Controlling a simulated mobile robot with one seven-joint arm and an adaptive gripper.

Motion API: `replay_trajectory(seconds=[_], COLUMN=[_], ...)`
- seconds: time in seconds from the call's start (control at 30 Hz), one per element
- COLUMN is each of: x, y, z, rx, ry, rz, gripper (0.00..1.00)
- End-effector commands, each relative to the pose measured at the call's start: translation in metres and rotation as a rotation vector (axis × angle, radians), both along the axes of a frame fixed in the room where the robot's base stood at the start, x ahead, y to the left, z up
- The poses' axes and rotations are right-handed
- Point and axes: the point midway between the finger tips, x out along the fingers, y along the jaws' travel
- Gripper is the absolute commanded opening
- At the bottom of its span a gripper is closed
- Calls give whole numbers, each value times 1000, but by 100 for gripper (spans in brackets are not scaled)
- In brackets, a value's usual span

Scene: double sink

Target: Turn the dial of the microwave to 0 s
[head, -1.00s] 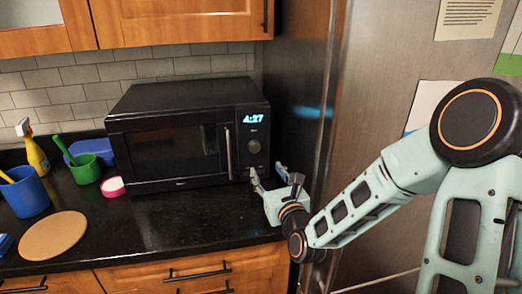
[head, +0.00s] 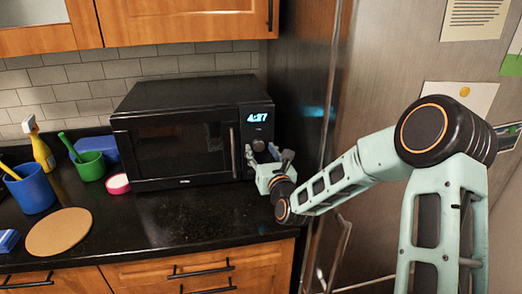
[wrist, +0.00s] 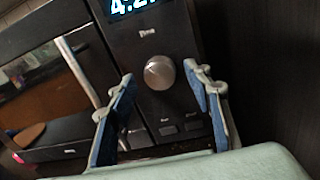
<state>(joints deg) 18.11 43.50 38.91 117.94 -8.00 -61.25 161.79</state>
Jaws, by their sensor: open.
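The black microwave (head: 180,135) stands on the counter against the tiled wall, its door closed. Its lit display (head: 257,115) starts with 4 and also shows in the wrist view (wrist: 130,6). The round silver dial (wrist: 159,73) sits on the panel below the display. In the head view my gripper (head: 262,152) is at the microwave's right front and partly hides the dial. In the wrist view my open gripper (wrist: 160,95) has one blue-padded finger on each side, just below the dial. The fingers appear apart from it, with nothing between them.
The vertical door handle (wrist: 82,75) is left of my gripper. The refrigerator (head: 310,120) stands close on the right. Blue cup (head: 30,190), green cup (head: 90,166), spray bottle (head: 42,152), pink-white container (head: 117,184) and round board (head: 58,232) are on the left. The counter front is clear.

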Motion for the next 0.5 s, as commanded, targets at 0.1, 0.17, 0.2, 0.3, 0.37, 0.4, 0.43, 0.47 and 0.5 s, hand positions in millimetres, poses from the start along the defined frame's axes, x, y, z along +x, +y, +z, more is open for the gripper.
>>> replay_trajectory(seconds=[0.1, 0.17, 0.2, 0.3, 0.37, 0.4, 0.43, 0.47, 0.5], x=[3, 3, 3, 3, 3, 3, 3, 3, 3], y=[1, 1, 1, 1, 1, 1, 1, 1, 1], z=[0, 0, 0, 0, 0, 0, 0, 0, 0], rx=[0, 0, -1, -1, -1, -1, -1, -1, -1], ry=[0, 0, 0, 0, 0, 0, 0, 0, 0], rz=[0, 0, 0, 0, 0, 0, 0, 0, 0], gripper=[46, 46, 46, 46, 40, 36, 33, 29, 25])
